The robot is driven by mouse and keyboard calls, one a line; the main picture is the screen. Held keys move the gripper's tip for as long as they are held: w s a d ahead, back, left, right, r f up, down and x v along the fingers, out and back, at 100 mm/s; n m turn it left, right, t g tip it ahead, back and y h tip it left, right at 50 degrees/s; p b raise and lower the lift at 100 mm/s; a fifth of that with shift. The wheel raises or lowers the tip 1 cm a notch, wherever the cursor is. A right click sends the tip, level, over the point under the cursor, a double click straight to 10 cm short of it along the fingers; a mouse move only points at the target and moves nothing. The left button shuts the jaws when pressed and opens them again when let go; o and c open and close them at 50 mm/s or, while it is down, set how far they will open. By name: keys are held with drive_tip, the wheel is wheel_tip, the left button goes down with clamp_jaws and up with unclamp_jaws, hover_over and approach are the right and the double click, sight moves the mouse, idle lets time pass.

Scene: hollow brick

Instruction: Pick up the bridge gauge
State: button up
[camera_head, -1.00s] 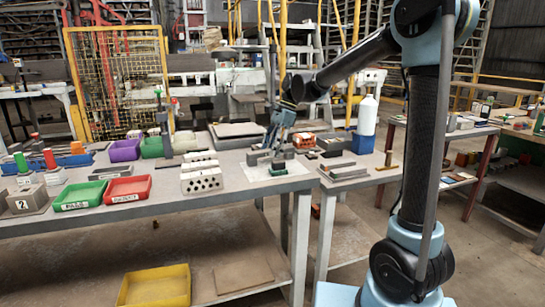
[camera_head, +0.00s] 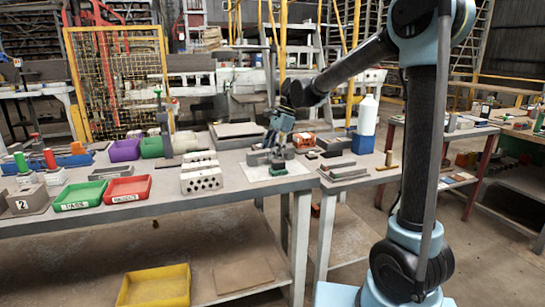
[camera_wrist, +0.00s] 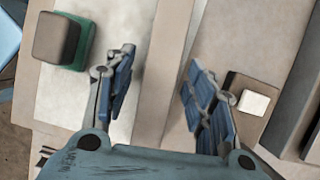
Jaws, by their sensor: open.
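I cannot tell for sure which piece is the bridge gauge; small grey blocks (camera_head: 257,158) stand close around my gripper on a pale sheet (camera_head: 252,174). My gripper (camera_head: 275,146) is low over this sheet in the head view and partly hides the blocks. A grey block (camera_wrist: 58,38) on a green base lies left of the fingers. A brownish block with a white square top (camera_wrist: 254,102) lies beside the right finger.
White hollow bricks (camera_head: 201,181) stand left of the sheet, with red (camera_head: 128,189) and green (camera_head: 80,196) bins beyond. A white bottle (camera_head: 367,115) and a blue box (camera_head: 363,143) stand right. Grey bars (camera_head: 344,172) lie at the right front.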

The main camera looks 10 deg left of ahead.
clamp_jaws()
drive_tip(key=shift+r, duration=0.1)
idle(0.3)
